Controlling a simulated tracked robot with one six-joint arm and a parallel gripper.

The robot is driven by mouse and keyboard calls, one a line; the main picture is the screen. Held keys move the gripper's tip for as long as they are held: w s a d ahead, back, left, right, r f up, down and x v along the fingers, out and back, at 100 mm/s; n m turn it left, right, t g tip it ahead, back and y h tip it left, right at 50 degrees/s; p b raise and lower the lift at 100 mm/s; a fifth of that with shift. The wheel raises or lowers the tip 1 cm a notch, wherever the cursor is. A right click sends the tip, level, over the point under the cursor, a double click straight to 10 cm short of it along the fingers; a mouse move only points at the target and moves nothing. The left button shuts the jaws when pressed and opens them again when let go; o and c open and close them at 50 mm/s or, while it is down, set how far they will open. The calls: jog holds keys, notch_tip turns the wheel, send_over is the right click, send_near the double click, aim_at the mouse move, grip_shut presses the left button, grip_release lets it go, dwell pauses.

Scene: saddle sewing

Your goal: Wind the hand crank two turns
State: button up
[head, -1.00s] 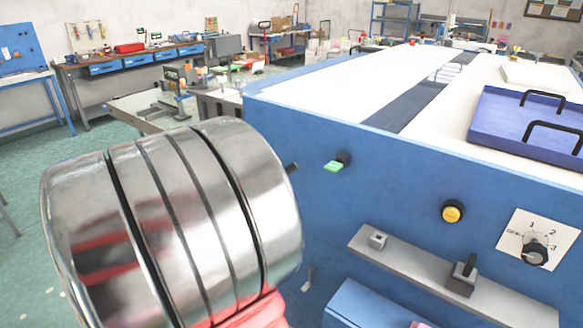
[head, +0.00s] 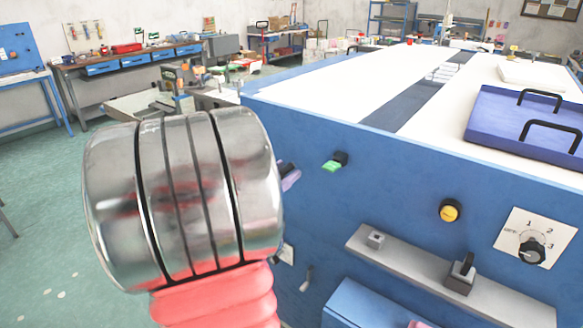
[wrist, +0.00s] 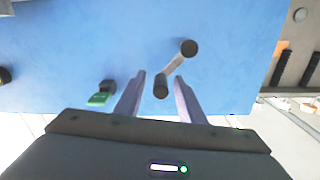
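The hand crank (wrist: 174,66) shows in the wrist view on the blue machine panel. It is a pale metal arm with a dark round end at the upper right and a dark knob (wrist: 160,87) at the lower left. My gripper (wrist: 162,78) is open, with one finger on each side of this lower-left knob. A gap shows between the knob and each finger, so it is not clamped. In the head view only part of my gripper (head: 290,178) shows, near the panel. My own metal arm covers the rest, and I cannot make out the crank there.
A green button (head: 333,166) is right of my gripper, with a yellow button (head: 450,210) and a numbered dial (head: 532,250) farther right. A grey ledge (head: 412,264) juts out below. A blue tray (head: 500,122) lies on the white machine top.

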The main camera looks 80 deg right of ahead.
aim_at(292, 169)
jog(key=shift+x, duration=1.7)
jog(key=shift+c, duration=0.2)
grip_shut()
jog(key=shift+s, duration=0.1)
jog(key=shift+d, duration=0.2)
jog(key=shift+a+f, duration=0.15)
jog(key=shift+a, duration=0.05)
